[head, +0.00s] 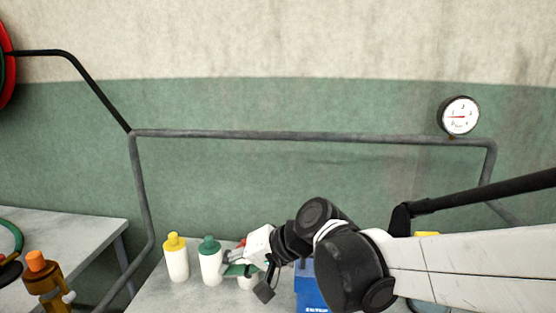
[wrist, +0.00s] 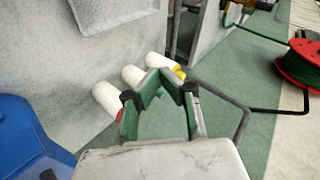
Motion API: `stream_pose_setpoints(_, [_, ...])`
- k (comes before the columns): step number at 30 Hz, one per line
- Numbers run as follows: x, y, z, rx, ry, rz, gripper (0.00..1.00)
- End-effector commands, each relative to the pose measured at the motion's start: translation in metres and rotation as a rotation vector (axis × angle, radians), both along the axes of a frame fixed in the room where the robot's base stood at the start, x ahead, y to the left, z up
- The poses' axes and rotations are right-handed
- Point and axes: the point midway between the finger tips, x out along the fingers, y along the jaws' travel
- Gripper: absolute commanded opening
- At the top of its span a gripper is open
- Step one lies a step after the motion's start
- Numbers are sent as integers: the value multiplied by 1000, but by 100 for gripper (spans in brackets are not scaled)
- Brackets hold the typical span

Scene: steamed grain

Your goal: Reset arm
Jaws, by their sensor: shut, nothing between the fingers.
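My gripper (head: 238,270) is in front of the row of bottles at the lower middle of the head view. Its green fingers also show in the wrist view (wrist: 160,88), shut with nothing between them. A white bottle with a yellow cap (head: 175,260) and one with a green cap (head: 210,264) stand upright on the table. A third white bottle (head: 247,282) is partly hidden behind my gripper. The wrist view shows the white bottles (wrist: 105,97) just beyond the fingers; I cannot tell whether they touch.
A grey pipe (head: 300,136) runs along the wall below a gauge (head: 459,116). An orange-capped brown bottle (head: 42,280) is at far left.

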Motion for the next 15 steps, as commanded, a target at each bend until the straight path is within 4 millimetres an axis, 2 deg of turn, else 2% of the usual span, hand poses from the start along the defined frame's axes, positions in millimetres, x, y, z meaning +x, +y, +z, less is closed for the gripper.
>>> stream_pose_setpoints(1, [-5,-18,7,-38,-19,-21,0])
stream_pose_setpoints(3, [-10,-43,11,-95,-47,-48,0])
stream_pose_setpoints(15, [-58,-180,29,-440,-183,-179,0])
